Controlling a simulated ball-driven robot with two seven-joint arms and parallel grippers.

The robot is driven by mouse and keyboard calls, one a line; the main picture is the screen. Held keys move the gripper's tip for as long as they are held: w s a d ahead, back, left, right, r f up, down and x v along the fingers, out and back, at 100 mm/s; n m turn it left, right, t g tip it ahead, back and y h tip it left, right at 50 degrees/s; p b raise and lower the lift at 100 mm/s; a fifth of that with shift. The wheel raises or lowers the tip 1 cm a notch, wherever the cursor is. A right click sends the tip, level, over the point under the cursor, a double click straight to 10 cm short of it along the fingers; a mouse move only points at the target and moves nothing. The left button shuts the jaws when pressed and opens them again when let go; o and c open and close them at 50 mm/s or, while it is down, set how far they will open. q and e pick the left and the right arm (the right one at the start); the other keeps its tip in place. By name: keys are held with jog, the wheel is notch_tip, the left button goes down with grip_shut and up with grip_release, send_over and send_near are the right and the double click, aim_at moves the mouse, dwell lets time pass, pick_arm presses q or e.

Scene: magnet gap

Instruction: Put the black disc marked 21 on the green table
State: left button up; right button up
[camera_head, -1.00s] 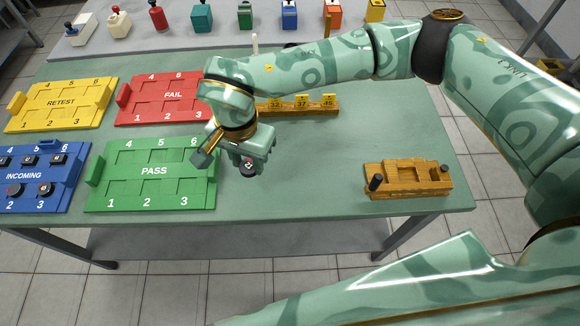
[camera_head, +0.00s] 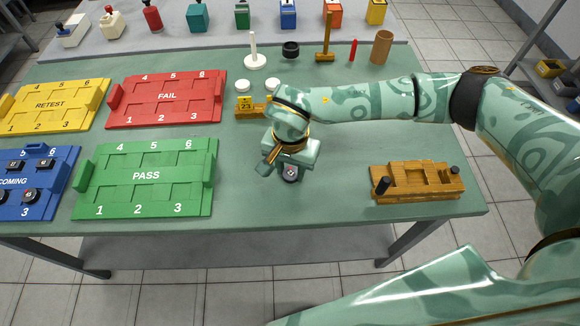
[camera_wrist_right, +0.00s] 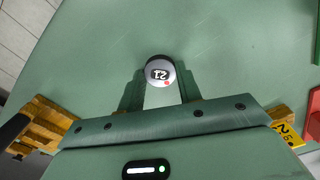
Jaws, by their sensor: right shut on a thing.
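The disc marked 21 (camera_wrist_right: 158,72) has a dark rim, a pale grey face with a black number and a red dot. It sits between the fingertips of my right gripper (camera_wrist_right: 160,88), which is shut on it. In the head view the disc (camera_head: 290,174) shows just under the right gripper (camera_head: 289,166), over a bare part of the green table (camera_head: 330,185). I cannot tell whether the disc touches the table top. My left gripper is not in view.
The green PASS tray (camera_head: 146,199) lies left of the disc, the red FAIL tray (camera_head: 168,116) behind it. A wooden fixture (camera_head: 417,194) with black pegs stands to the right. A wooden rack with number tags (camera_head: 247,113) is partly hidden behind my arm. Table between gripper and fixture is clear.

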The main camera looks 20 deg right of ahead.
aim_at(291, 173)
jog(key=o, duration=0.9)
notch_tip(291, 173, up, 12)
jog(key=p, duration=0.3)
jog(key=shift+r+p, duration=0.1)
jog(key=shift+p, duration=0.25)
